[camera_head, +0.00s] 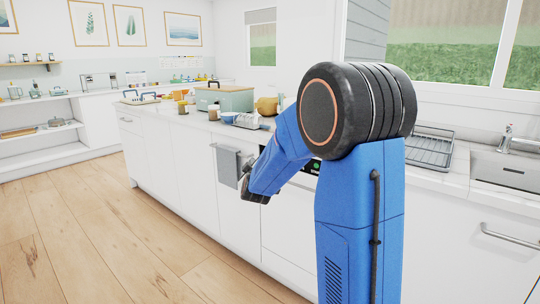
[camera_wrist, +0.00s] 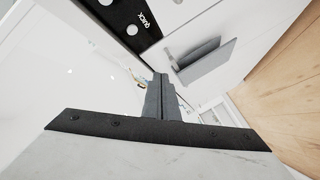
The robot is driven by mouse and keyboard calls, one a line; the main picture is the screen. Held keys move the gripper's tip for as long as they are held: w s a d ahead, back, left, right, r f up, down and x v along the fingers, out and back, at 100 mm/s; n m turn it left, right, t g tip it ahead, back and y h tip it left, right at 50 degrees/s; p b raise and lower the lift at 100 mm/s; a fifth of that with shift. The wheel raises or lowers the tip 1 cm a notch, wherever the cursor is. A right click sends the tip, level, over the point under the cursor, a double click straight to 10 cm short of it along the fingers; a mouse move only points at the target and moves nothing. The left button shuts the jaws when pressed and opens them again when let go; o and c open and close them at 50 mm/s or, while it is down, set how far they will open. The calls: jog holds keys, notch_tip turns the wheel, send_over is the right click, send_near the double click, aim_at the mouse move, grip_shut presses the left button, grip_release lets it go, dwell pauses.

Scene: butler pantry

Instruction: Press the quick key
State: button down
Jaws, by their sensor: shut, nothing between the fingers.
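A black control panel (camera_wrist: 120,14) shows at the top of the wrist view, turned on its side, with round white keys. The quick key (camera_wrist: 131,30) is the white round one beside the word "QUICK". In the head view part of the dark panel (camera_head: 305,166) with a green light shows behind my arm; the quick key cannot be made out there. My gripper (camera_head: 250,190) is in front of the white cabinet fronts, low and left of the panel. In the wrist view its fingers (camera_wrist: 160,78) are together and empty, apart from the panel in the picture.
A grey towel (camera_head: 228,165) hangs on the front left of the panel, close to my gripper; it also shows in the wrist view (camera_wrist: 205,62). The counter holds a green box (camera_head: 226,99), jars and a dish rack (camera_head: 430,150). The wooden floor (camera_head: 120,235) at left is clear.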

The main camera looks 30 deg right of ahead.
jog(key=w+d, duration=0.3)
jog(key=d, duration=0.5)
jog(key=shift+d, duration=0.2)
jog(key=shift+d, duration=0.1)
dwell(2.1)
jog(key=shift+w+d, duration=0.1)
jog(key=shift+d, duration=0.15)
jog(key=shift+w+d, duration=0.15)
jog(key=shift+d, duration=0.25)
dwell(0.8)
jog(key=shift+a, duration=0.15)
jog(key=shift+s+a, duration=0.3)
jog(key=shift+a, duration=0.3)
jog(key=shift+a, duration=0.1)
jog(key=shift+s+a, duration=0.3)
jog(key=shift+a, duration=0.45)
jog(key=shift+s+a, duration=0.25)
jog(key=shift+a, duration=0.55)
jog(key=shift+s+a, duration=0.3)
jog(key=shift+a, duration=0.45)
